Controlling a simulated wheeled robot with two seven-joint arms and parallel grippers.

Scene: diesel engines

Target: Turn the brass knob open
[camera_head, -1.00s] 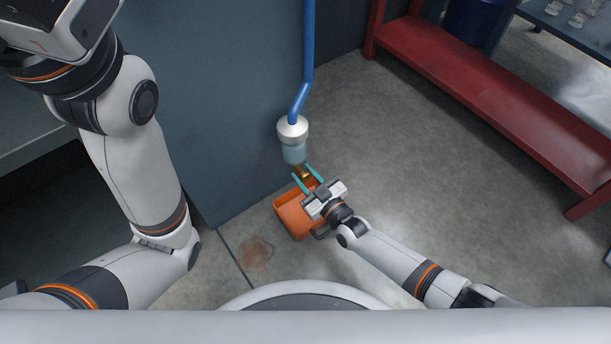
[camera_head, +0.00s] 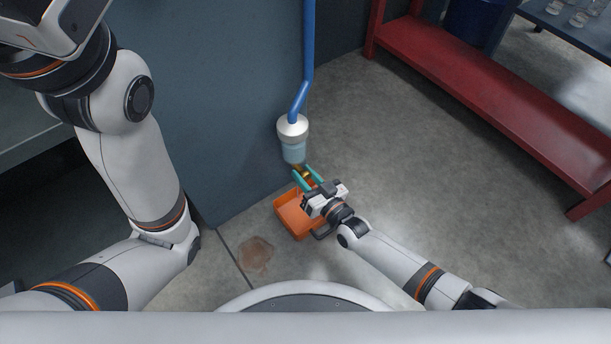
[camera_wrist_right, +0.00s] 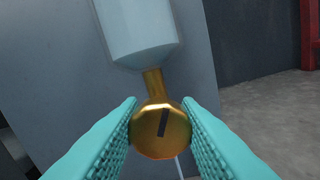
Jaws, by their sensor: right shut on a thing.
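The brass knob (camera_wrist_right: 160,143) is a round gold-coloured disc with a dark slanted mark on its face, on a short brass stem under a pale translucent bowl (camera_wrist_right: 138,28). In the head view the knob (camera_head: 302,173) is small and partly covered by my gripper. My right gripper (camera_wrist_right: 160,130) has teal ribbed fingers, one on each side of the knob, and is shut on it. It also shows in the head view (camera_head: 306,175) below the bowl. My left arm fills the left side of the head view, but its gripper fingers are out of frame.
A blue pipe (camera_head: 308,45) runs down to the white cap (camera_head: 292,128) above the bowl. An orange tray (camera_head: 285,212) lies on the floor beneath my right gripper. A brown stain (camera_head: 256,254) is nearby. A red bench (camera_head: 470,95) stands at the right, with open floor before it.

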